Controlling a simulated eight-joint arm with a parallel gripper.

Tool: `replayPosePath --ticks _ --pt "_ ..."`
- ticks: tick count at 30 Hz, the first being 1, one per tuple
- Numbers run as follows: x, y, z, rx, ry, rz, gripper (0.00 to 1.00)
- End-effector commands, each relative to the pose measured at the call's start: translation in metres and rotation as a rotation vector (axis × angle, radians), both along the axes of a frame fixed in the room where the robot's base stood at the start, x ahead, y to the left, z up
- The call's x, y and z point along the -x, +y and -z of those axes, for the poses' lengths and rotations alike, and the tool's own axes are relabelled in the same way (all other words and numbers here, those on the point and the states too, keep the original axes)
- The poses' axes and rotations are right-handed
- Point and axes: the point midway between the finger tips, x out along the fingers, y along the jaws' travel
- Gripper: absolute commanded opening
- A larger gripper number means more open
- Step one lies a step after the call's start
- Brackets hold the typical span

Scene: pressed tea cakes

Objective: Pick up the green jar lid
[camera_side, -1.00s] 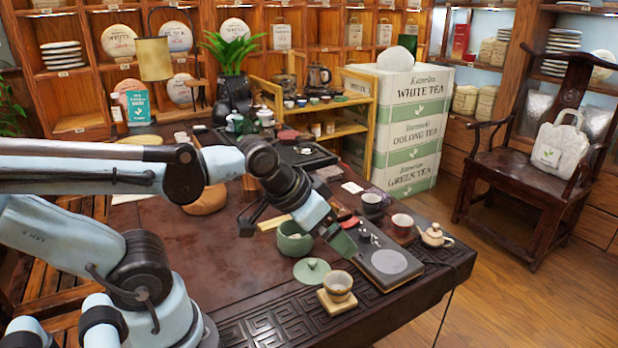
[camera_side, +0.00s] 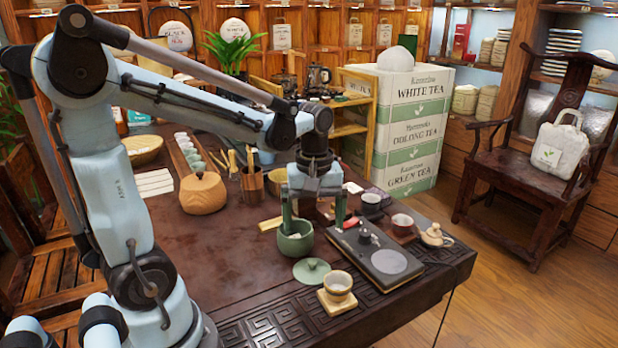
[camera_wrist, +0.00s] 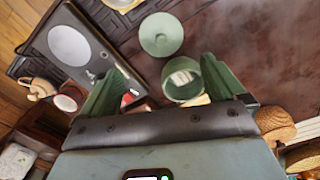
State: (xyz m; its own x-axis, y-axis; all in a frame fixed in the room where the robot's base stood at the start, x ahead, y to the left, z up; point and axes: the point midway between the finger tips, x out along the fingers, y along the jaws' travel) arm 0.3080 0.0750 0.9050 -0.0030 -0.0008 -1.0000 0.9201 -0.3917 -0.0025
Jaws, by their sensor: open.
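The green jar lid (camera_side: 311,271) lies flat on the dark table with its small knob up, in front of the open green jar (camera_side: 295,244). In the wrist view the lid (camera_wrist: 161,36) is at top centre, beyond the fingertips, with the jar (camera_wrist: 183,92) below it. My gripper (camera_side: 314,213) points down over the table, behind the lid and beside the jar. Its green fingers are spread wide with nothing between them. The left finger overlaps the jar in the side view; I cannot tell if they touch.
A black tray (camera_side: 351,247) with a round grey disc is right of the jar. A pale cup (camera_side: 338,284) on a wooden coaster sits right of the lid. The table left of the lid is clear.

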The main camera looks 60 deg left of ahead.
Motion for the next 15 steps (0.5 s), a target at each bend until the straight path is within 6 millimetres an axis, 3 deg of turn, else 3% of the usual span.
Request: replayPosePath --ticks 9,15 --pt "0.0 0.0 0.042 -0.001 -0.003 0.003 0.97" --pt "0.0 0.0 0.057 -0.001 -0.003 0.004 0.97"
